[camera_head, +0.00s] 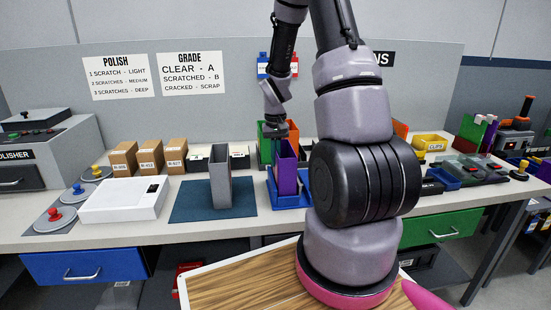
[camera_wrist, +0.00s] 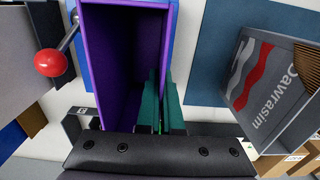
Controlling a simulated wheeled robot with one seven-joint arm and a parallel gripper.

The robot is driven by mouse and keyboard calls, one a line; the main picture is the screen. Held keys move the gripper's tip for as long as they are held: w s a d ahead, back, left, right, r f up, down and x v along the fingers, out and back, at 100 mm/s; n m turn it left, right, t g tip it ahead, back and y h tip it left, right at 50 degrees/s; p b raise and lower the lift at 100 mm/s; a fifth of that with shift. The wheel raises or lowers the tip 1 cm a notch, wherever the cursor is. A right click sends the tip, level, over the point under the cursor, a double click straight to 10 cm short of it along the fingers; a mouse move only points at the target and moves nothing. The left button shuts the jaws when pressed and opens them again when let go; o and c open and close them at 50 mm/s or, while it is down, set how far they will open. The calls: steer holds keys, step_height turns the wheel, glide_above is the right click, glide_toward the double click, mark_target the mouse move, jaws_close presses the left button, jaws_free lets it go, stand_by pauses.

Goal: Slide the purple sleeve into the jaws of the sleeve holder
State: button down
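The purple sleeve (camera_head: 287,178) is an upright, open-topped box standing at a blue holder (camera_head: 292,201) in the middle of the bench. In the wrist view I look down into the sleeve (camera_wrist: 112,50). My gripper (camera_head: 280,133) is at the sleeve's top. In the wrist view its two teal fingertips (camera_wrist: 161,100) lie on either side of one sleeve wall, one inside and one outside, and appear shut on it. I cannot tell how the sleeve's bottom sits in the blue holder. A red-knobbed lever (camera_wrist: 50,62) is beside the sleeve in the wrist view.
A grey upright box (camera_head: 221,180) stands on a dark blue mat (camera_head: 187,206) left of the sleeve; its printed side shows in the wrist view (camera_wrist: 262,88). A green piece (camera_head: 263,146) is close behind the sleeve. Brown boxes (camera_head: 150,154) and a white case (camera_head: 122,200) are further left.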

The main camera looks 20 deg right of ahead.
steer(key=c, duration=0.6)
jaws_free()
steer(key=shift+r, duration=4)
